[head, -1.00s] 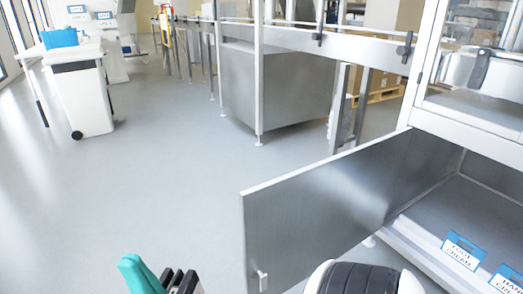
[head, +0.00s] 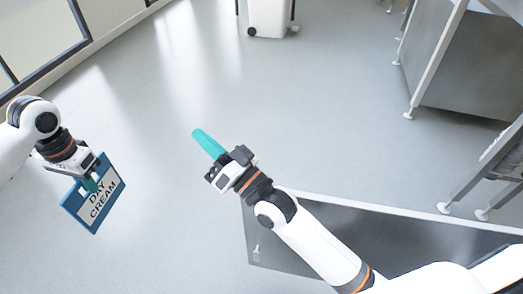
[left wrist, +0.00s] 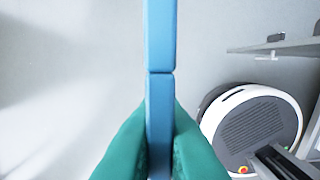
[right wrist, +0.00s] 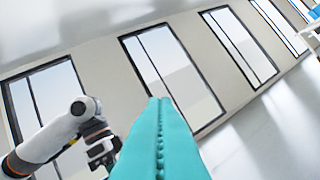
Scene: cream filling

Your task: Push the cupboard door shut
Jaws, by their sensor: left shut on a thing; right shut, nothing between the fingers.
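The cupboard door (head: 410,245) is a grey metal panel with a white top edge, standing open at the lower right of the head view. Its small handle (head: 257,252) is near its free end. My right gripper (head: 208,143) has its teal fingers together and empty, above and left of the door's free end in the picture. My right arm hides part of the door. My left gripper (head: 92,185) is shut on a blue-framed DAY CREAM sign (head: 100,205), away to the left. The sign shows edge-on in the left wrist view (left wrist: 159,100), with the door's edge (left wrist: 275,46) at right.
A metal cabinet (head: 470,75) and frame legs stand at the upper right. A white bin (head: 270,18) is at the far top. A windowed wall (head: 40,45) runs along the upper left. The grey floor between is clear.

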